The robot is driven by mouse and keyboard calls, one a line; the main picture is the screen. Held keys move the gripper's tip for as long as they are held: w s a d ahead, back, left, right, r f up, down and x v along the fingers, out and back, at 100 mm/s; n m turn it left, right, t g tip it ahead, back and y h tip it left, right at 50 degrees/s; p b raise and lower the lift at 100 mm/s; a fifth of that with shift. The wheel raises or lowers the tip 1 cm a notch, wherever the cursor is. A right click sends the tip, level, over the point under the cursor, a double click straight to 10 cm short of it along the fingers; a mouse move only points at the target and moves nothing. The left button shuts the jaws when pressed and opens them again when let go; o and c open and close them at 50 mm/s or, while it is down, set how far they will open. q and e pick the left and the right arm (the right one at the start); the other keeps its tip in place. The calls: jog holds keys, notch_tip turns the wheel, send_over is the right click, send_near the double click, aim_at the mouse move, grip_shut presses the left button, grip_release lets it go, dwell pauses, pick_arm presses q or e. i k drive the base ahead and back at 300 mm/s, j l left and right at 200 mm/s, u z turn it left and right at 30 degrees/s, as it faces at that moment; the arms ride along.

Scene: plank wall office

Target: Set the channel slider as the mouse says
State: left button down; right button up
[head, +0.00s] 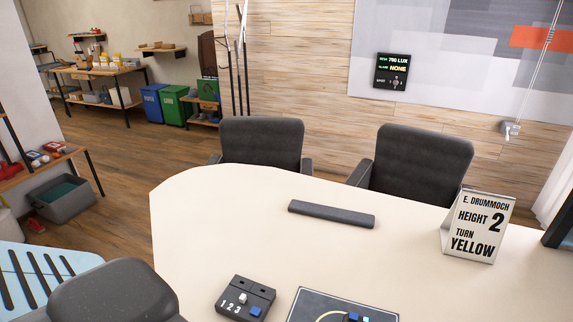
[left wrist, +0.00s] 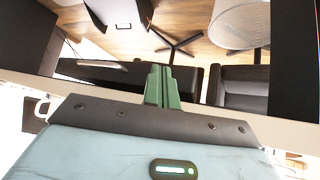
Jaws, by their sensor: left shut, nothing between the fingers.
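A dark control box (head: 245,298) marked 1 2 3 stands on the cream table near the bottom of the head view. It has a white knob above the numbers and a blue button at its right. I cannot tell for sure which part is the channel slider. No mouse can be clearly made out. A dark mat (head: 310,298) with a pale curve and blue pieces is cut off by the bottom edge. My left gripper (left wrist: 159,70) shows its green fingers shut and empty in the left wrist view. Neither gripper shows in the head view.
A sign (head: 478,227) reads "E. Drummoch, height 2, turn yellow". A dark bar (head: 331,214) lies mid-table (head: 200,205). A wall panel (head: 391,71) reads about "706 lux" and "none". Chairs (head: 261,143) stand behind the table. The table's left part is clear.

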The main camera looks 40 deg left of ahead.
aim_at(242, 299)
jog(key=u, duration=0.4)
jog(key=k+l+u, duration=0.1)
jog(key=u, duration=0.65)
jog(key=k+u, duration=0.1)
jog(key=u, duration=0.3)
